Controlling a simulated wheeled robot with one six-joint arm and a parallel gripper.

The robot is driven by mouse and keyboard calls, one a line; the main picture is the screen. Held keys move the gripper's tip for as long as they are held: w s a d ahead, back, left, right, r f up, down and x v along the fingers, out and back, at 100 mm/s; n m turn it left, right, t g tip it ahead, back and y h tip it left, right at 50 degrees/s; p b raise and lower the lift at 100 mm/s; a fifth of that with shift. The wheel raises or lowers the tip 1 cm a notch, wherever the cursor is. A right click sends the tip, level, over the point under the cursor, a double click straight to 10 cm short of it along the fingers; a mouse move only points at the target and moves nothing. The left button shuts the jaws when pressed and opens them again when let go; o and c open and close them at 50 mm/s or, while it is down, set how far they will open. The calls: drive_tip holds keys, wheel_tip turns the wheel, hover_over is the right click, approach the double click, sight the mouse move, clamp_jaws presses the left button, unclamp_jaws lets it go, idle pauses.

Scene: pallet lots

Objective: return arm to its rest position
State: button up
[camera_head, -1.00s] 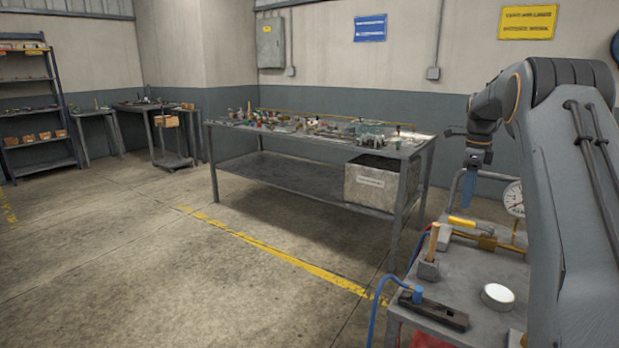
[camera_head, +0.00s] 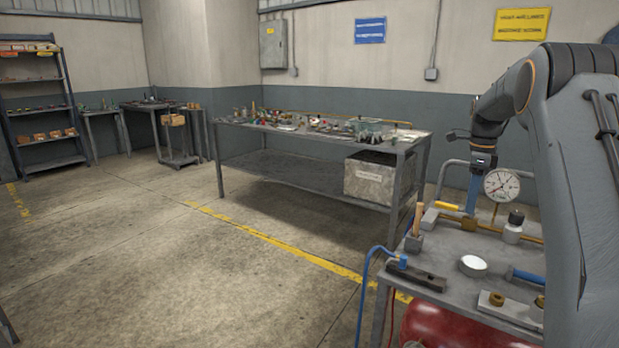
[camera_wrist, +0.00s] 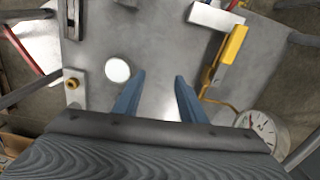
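My arm rises on the right of the head view and bends down, so that my gripper (camera_head: 474,190) points downward over the small grey bench (camera_head: 455,262). In the wrist view my gripper (camera_wrist: 155,88) shows two blue fingers spread apart with nothing between them. The bench top (camera_wrist: 150,30) lies below the fingers. A white round disc (camera_wrist: 117,69) is on the bench left of the fingers, and it also shows in the head view (camera_head: 472,265). The fingertips touch nothing that I can see.
A pressure gauge (camera_head: 501,185) and brass pipe (camera_head: 470,220) stand close by my gripper. A black block (camera_head: 416,276) with a blue hose lies at the bench's front left. A red tank (camera_head: 450,328) sits below. A long cluttered table (camera_head: 300,185) stands behind; open floor (camera_head: 170,260) lies left.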

drive_tip(key=s+a+f+n, duration=0.2)
drive_tip(key=s+a+n, duration=1)
drive_tip(key=s+a, duration=0.45)
drive_tip(key=s+a+f+n, duration=0.2)
drive_tip(key=s+a+n, duration=0.1)
drive_tip(key=s, duration=0.4)
drive_tip(key=s+a+f+n, duration=0.2)
drive_tip(key=s+a+n, duration=0.2)
drive_tip(key=s, duration=0.4)
drive_tip(key=s+a+f+n+p, duration=0.1)
drive_tip(key=s+a+n, duration=0.3)
drive_tip(key=s, duration=0.4)
drive_tip(key=shift+f+n, duration=0.6)
drive_tip(key=shift+f, duration=0.15)
